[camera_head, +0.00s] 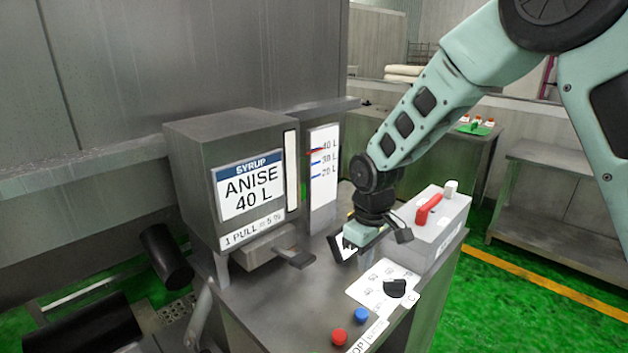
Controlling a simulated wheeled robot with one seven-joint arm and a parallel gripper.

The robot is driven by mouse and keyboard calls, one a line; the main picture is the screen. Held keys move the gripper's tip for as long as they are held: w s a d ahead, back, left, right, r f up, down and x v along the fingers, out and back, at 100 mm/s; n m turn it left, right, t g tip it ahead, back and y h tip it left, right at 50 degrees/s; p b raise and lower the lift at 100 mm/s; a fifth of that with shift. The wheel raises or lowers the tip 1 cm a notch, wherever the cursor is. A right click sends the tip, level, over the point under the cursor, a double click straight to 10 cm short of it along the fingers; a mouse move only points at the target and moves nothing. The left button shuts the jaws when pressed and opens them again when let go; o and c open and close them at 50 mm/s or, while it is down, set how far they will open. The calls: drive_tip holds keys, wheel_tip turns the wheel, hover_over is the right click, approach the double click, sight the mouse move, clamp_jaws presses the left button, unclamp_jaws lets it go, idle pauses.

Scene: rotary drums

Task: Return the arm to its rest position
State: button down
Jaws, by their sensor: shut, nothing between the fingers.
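My arm reaches in from the upper right, pale green with dark joints. My gripper (343,250) hangs over the steel counter (262,308), between the syrup dispenser and the grey box. It is shut, with nothing seen held in it. Its fingertips are small in view, and I cannot tell whether they touch anything. The syrup dispenser (182,165), labelled ANISE 40 L, stands to the left of my gripper. A dark lever (296,258) sticks out below the dispenser's front.
A level gauge (323,180) stands behind my gripper. A grey box (443,232) with a red lever (429,208) is close on its right. A white panel with a dark knob (395,288), a red button (338,336) and a blue button (361,314) lie in front. A bench (560,205) stands right.

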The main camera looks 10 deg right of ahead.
drive_tip(key=s+a+r+b, duration=0.1)
drive_tip(key=s+a+r, duration=0.15)
drive_tip(key=s, duration=0.45)
drive_tip(key=s+a+r+b, duration=0.1)
drive_tip(key=s+a+r, duration=0.1)
drive_tip(key=s+a, duration=0.35)
drive_tip(key=s+d+r+b, duration=0.1)
drive_tip(key=s+d, duration=0.1)
drive_tip(key=s, duration=1.4)
drive_tip(key=shift+d+n+y, duration=0.2)
drive_tip(key=shift+n+y, duration=0.1)
